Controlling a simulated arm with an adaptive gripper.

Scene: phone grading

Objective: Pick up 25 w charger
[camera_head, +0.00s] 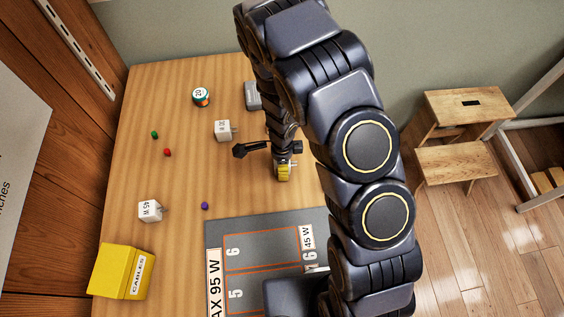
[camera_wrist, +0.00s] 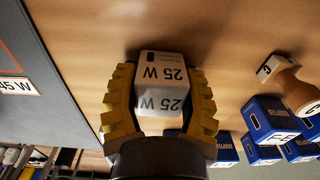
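The white 25 W charger (camera_wrist: 163,72) is in the middle of the wrist view, its label upside down. My gripper (camera_wrist: 161,70) has one yellow ribbed finger on each side of it. The fingers lie very close to its sides; I cannot tell whether both press on it. In the head view my gripper (camera_head: 283,172) points down low over the wooden table, right of centre. There the charger is mostly hidden by the fingers, so I cannot tell whether it rests on the table.
A 45 W charger (camera_head: 150,211), another white charger (camera_head: 223,130) and a yellow cables box (camera_head: 122,271) stand on the table. A grey mat (camera_head: 216,236) lies at the front. Blue boxes (camera_wrist: 265,118) and a wooden stamp (camera_wrist: 291,86) are right of my gripper in the wrist view.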

